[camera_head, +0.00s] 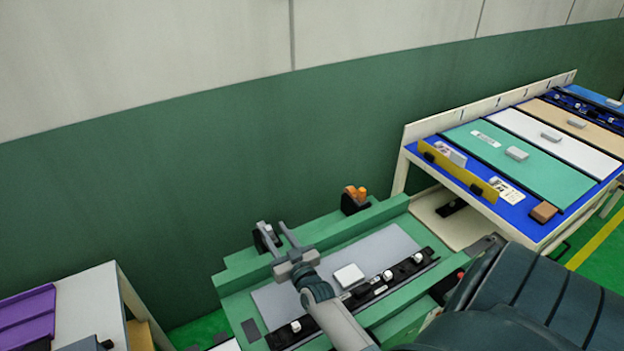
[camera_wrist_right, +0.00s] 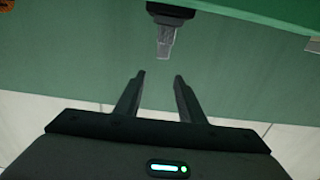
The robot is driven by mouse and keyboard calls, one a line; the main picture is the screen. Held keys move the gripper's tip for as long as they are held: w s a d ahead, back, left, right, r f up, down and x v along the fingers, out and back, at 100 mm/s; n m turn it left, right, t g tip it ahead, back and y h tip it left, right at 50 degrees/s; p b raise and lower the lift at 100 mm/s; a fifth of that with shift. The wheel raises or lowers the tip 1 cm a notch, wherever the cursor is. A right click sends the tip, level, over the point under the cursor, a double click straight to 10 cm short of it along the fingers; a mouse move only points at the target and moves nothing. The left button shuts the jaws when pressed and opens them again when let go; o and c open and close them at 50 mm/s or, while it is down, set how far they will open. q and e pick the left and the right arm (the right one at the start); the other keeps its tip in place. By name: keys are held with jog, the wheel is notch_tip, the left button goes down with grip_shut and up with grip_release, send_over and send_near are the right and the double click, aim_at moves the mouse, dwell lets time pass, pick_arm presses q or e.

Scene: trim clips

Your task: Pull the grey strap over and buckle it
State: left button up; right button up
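A grey tapered piece (camera_wrist_right: 165,42) in a black holder shows at the top of the right wrist view; I cannot tell whether it is the grey strap. In the head view a black block (camera_head: 268,240) stands at the rear left edge of the green fixture (camera_head: 240,283), partly behind my right gripper (camera_head: 274,228). The gripper's fingers are spread, with nothing visible between them. In the right wrist view the open fingers (camera_wrist_right: 160,78) point toward the grey piece and stay apart from it. No buckle is clearly visible. My left gripper is out of view.
The fixture carries a grey plate (camera_head: 385,246), a black strip (camera_head: 375,290) with white clips, a white block (camera_head: 349,275) and an orange-topped black block (camera_head: 354,201). A blue table (camera_head: 522,212) stands right; a white table (camera_head: 85,300) stands left. A green wall (camera_head: 150,200) lies behind.

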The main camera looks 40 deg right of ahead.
jog(key=s+d+r+b, duration=0.2)
jog(key=s+d+r, duration=0.3)
jog(key=s, duration=0.5)
jog(key=shift+s+r, duration=0.25)
jog(key=shift+r, duration=0.6)
